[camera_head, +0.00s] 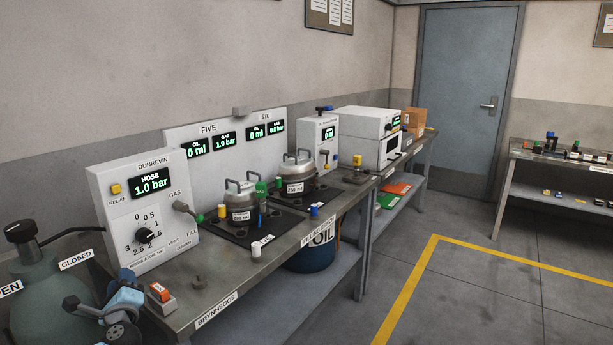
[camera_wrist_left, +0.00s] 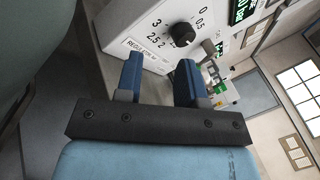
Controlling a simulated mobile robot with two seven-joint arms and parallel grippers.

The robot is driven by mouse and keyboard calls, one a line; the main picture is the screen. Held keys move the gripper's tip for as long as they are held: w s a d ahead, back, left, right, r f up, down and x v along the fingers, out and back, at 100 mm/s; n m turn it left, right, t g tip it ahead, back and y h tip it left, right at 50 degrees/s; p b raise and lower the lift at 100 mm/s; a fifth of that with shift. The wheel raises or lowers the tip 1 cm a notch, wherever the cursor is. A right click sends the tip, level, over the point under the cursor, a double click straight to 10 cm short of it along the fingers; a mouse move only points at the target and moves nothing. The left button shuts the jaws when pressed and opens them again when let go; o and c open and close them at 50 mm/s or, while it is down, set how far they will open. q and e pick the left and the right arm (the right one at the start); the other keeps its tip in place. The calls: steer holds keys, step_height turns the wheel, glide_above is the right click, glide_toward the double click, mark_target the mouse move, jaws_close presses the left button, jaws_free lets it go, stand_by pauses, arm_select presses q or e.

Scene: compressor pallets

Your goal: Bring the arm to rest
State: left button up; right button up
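My left gripper (camera_head: 124,287) is at the lower left of the head view, by the bench's near left corner. In the left wrist view its two blue fingers (camera_wrist_left: 158,82) stand apart with nothing between them. Beyond them is the white regulator box (camera_wrist_left: 148,47) with its black knob. In the head view this box (camera_head: 118,199) stands on the bench and reads "HOSE 1.0 bar". My right arm and gripper are not in view.
A green gas cylinder (camera_head: 45,300) with a black valve stands left of the gripper. A small orange-topped block (camera_head: 160,296) lies close to the gripper on the bench (camera_head: 240,283). Two metal pots (camera_head: 241,205) (camera_head: 297,177) stand farther along.

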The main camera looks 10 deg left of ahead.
arm_select(q)
steer(key=s+d+f+n+g+h, duration=0.1)
steer(key=s+d+f+n+h, duration=0.1)
steer(key=s+d+f+h, duration=0.55)
steer(key=s+d+f+n+g+h, duration=0.25)
steer(key=s+d+f, duration=0.3)
steer(key=f, duration=0.45)
steer(key=s+d+f+n+g+h, duration=0.1)
steer(key=s+d+f+n+h, duration=0.25)
steer(key=s+d, duration=0.35)
steer(key=s+d+f+n+g+h, duration=0.1)
steer(key=s+d+f+n+h, duration=0.2)
steer(key=s+d, duration=0.35)
steer(key=w+d+r+n, duration=0.1)
steer(key=d+r+n, duration=0.1)
steer(key=d+n, duration=0.65)
step_height(320, 180, up, 16)
steer(key=s+m+t+p, duration=0.1)
steer(key=m+p, duration=0.2)
steer(key=p, duration=1.7)
steer(key=shift+d+f+y, duration=0.15)
steer(key=shift+d+y, duration=0.3)
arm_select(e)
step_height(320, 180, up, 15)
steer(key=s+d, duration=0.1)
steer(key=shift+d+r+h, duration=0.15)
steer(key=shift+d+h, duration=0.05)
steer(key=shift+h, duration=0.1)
